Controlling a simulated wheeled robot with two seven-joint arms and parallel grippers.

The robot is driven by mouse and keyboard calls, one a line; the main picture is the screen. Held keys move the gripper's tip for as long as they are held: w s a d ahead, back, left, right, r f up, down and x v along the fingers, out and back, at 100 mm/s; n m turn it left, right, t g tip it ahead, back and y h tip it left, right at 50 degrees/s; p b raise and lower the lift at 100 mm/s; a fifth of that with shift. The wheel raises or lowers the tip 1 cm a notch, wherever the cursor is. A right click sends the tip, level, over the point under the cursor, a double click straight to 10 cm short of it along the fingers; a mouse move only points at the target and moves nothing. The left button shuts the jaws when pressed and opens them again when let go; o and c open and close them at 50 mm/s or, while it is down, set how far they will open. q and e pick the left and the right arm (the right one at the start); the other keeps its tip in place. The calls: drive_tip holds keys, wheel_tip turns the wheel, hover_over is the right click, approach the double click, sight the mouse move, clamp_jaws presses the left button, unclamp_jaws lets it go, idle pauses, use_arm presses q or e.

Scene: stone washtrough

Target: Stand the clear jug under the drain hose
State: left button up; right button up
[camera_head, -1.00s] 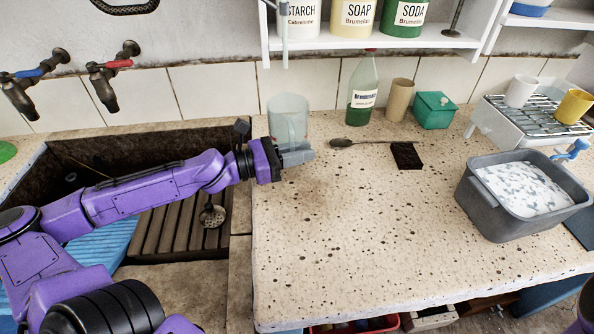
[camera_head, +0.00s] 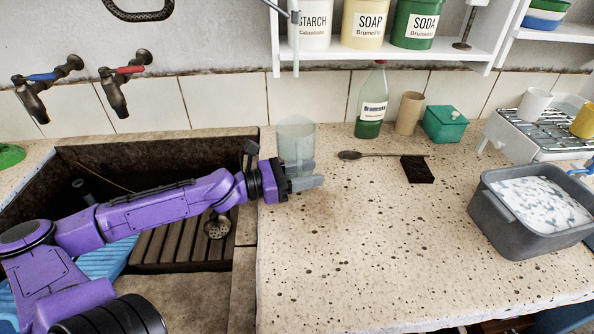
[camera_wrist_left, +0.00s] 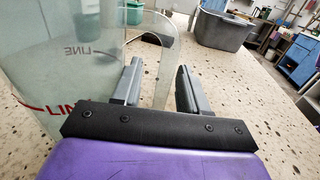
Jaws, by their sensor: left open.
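The clear jug (camera_head: 295,139) stands upright on the speckled counter, just right of the trough. A pale hose (camera_head: 295,45), apparently the drain hose, hangs from above at the shelf's left end. Its lower end shows above the jug in the picture; I cannot tell whether it is directly over the mouth. My left gripper (camera_head: 308,176) is open at the jug's near side. In the left wrist view, the jug (camera_wrist_left: 60,75) with red line marks is left of the fingers (camera_wrist_left: 160,88), and its clear handle (camera_wrist_left: 164,62) passes between them. My right gripper is out of view.
A green-filled bottle (camera_head: 371,105), a brown tube (camera_head: 408,113) and a green box (camera_head: 444,124) stand behind to the right. A spoon (camera_head: 350,155) and a dark pad (camera_head: 417,170) lie nearer. A grey tub (camera_head: 510,220) is far right. The front counter is clear.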

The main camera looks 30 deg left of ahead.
use_arm(q)
drive_tip(key=shift+s+a+r+p, duration=0.15)
drive_tip(key=shift+s+r+p, duration=0.05)
drive_tip(key=shift+p, duration=0.1)
drive_tip(key=p+v, duration=0.3)
drive_tip(key=v, duration=0.1)
drive_tip(key=shift+s+a, duration=0.15)
drive_tip(key=p+v, duration=0.1)
drive_tip(key=v, duration=0.6)
drive_tip(key=shift+f, duration=0.15)
